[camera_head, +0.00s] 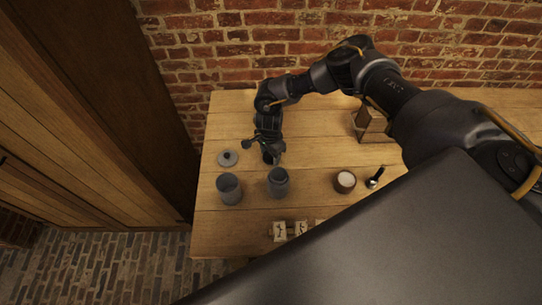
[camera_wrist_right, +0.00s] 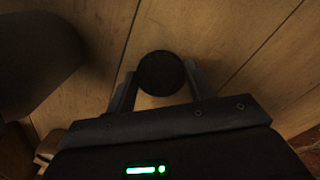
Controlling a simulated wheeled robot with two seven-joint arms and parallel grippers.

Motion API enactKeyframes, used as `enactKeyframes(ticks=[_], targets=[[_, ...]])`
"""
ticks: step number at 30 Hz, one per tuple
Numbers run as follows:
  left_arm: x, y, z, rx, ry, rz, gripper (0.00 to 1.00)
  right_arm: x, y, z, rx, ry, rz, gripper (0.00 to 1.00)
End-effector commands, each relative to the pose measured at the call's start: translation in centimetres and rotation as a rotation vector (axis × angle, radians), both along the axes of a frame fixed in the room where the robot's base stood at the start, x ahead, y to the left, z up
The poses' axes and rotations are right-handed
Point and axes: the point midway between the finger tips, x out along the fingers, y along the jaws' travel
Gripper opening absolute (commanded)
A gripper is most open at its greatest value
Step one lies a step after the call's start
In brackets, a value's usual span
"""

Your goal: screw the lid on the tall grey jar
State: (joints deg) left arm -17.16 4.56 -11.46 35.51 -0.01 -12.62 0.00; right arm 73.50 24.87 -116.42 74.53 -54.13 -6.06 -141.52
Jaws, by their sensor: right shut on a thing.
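Two grey jars stand upright on the wooden table in the head view. The left jar (camera_head: 229,190) shows an open top, and the right jar (camera_head: 278,183) has a narrower neck; I cannot tell surely which is taller. A grey lid with a small knob (camera_head: 228,158) lies flat on the table behind the left jar. My right gripper (camera_head: 268,153) is just behind the right jar, shut on a dark round thing, which shows as a disc between the fingers in the right wrist view (camera_wrist_right: 161,73). I cannot tell whether it is a lid. My left gripper is out of view.
A brown round container with a pale top (camera_head: 345,181) and a small dark tool (camera_head: 375,178) are to the right. Small marked blocks (camera_head: 280,231) lie near the front edge. A wooden stand (camera_head: 370,124) is at the back. A brick wall (camera_head: 270,45) rises behind the table.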

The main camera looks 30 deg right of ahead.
Motion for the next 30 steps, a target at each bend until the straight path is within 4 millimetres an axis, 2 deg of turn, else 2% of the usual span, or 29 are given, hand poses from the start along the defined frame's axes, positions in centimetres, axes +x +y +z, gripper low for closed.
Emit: enactKeyframes(ticks=[8,14,18,20,27,30], targets=[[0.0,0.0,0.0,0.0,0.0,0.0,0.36,0.0,0.0,0.1,0.0,0.0,0.0,0.32],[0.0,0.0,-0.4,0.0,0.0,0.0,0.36,0.1,0.1,1.2,0.002,-0.002,0.0,0.32],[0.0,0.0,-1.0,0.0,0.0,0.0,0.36,0.1,0.1,3.2,0.002,-0.004,0.002,0.32],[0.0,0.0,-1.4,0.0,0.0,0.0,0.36,-0.6,0.9,4.0,0.003,-0.001,0.004,0.32],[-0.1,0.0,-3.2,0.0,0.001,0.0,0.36,-3.1,3.8,8.6,0.004,-0.004,0.008,0.32],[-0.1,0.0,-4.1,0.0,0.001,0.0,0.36,-4.5,5.4,9.5,0.002,-0.002,0.008,0.32]])
